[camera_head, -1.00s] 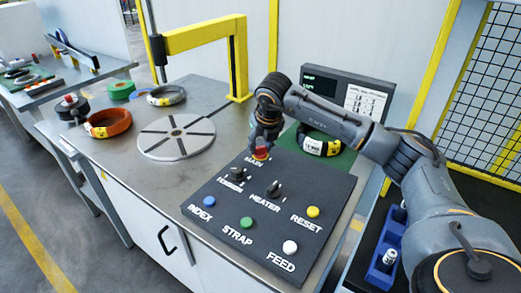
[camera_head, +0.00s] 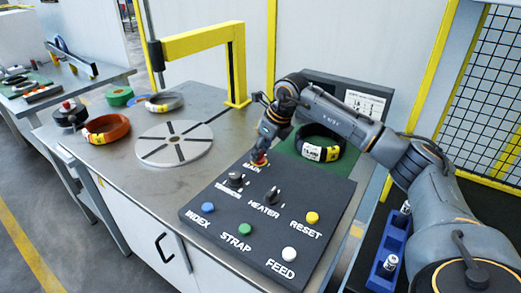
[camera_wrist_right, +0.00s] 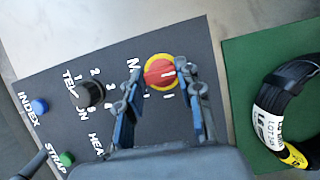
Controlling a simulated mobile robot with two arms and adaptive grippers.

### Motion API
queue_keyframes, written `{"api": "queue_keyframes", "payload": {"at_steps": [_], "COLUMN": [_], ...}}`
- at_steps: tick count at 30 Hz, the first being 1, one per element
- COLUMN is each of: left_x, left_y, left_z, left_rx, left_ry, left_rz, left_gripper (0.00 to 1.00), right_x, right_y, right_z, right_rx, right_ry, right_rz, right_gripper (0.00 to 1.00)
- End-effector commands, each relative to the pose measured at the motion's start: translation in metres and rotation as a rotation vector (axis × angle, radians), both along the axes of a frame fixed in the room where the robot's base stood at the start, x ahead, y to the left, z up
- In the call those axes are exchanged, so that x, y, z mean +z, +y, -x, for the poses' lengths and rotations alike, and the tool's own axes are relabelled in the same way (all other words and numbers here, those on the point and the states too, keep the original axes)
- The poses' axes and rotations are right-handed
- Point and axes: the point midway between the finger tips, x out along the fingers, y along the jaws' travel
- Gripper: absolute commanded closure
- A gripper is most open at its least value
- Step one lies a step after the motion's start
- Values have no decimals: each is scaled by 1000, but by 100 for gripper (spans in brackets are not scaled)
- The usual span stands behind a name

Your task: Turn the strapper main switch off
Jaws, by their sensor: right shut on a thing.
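The main switch is a red knob on a yellow disc (camera_wrist_right: 160,72), beside the partly hidden MAIN label on the dark control panel (camera_head: 310,238). In the head view the red knob (camera_head: 260,161) shows just under my right gripper (camera_head: 262,153). In the right wrist view my right gripper's two blue-grey fingers (camera_wrist_right: 158,105) stand on either side of the knob, shut on it. A pale mark on the knob lies roughly level in that view. The fingertip contact is not clear. My left gripper is not in view.
Close by are the tension knob (camera_head: 235,180), heater knob (camera_head: 273,195) and several coloured buttons. A dark coil (camera_head: 318,143) sits on a green mat behind the panel. A round slotted turntable (camera_head: 174,143) and a yellow arch (camera_head: 236,62) stand to the left.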

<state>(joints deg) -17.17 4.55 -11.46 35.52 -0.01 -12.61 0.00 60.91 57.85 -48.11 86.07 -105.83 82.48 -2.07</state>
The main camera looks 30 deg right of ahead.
Motion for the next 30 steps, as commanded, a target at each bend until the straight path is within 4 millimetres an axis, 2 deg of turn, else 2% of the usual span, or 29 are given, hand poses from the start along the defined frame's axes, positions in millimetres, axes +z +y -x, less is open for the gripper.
{"api": "queue_keyframes", "payload": {"at_steps": [14,15,18,26,30], "left_x": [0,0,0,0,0], "left_y": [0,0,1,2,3], "left_z": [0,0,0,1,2], "left_rx": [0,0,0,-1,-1], "left_ry": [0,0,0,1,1], "left_rz": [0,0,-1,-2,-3], "left_gripper": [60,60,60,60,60], "right_x": [0,0,0,0,7], "right_y": [0,0,0,0,-1], "right_z": [0,0,0,0,2], "right_rx": [16,16,15,14,14], "right_ry": [0,0,0,0,-1], "right_rz": [1,1,1,0,1], "right_gripper": [96,60,42,42,42]}}
